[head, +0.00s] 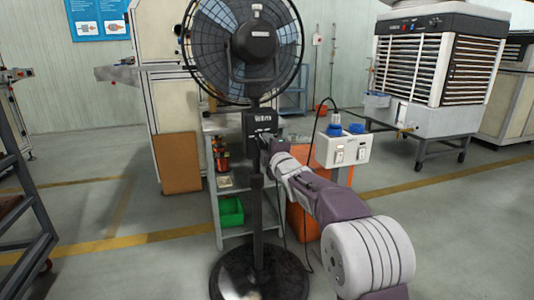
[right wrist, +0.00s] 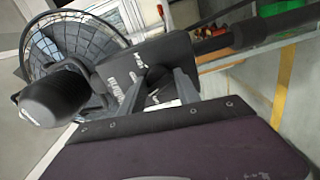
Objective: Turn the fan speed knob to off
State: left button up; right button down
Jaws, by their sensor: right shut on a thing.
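The black pedestal fan (head: 245,50) stands upright in the middle of the head view, with its round cage at the top. Its control box (head: 262,122) sits on the pole below the cage. My right gripper (head: 266,142) reaches the front of this box from the right. In the right wrist view, the control box (right wrist: 150,68) lies just ahead of the fingers. My right gripper (right wrist: 158,92) is shut on the dark speed knob (right wrist: 160,90), which is mostly hidden between the fingers. The knob's setting cannot be read. My left gripper is not in view.
A white socket box (head: 342,150) with blue plugs stands right of the fan. A grey shelf (head: 236,243) with a green bin (head: 231,211) is behind the pole. A cable hangs near my right arm. An air cooler (head: 436,75) stands at the back right.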

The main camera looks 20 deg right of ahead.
jog(key=n+b, duration=0.2)
jog(key=n, duration=0.1)
jog(key=shift+f+n, duration=0.15)
jog(key=shift+n, duration=0.15)
jog(key=shift+n+b, duration=0.95)
jog(key=shift+n, duration=0.75)
jog(key=c, duration=0.9)
grip_release()
jog(key=shift+s, duration=0.1)
jog(key=s+b, duration=0.1)
jog(key=s, duration=0.8)
jog(key=shift+d+b, duration=0.1)
jog(key=shift+b, duration=0.2)
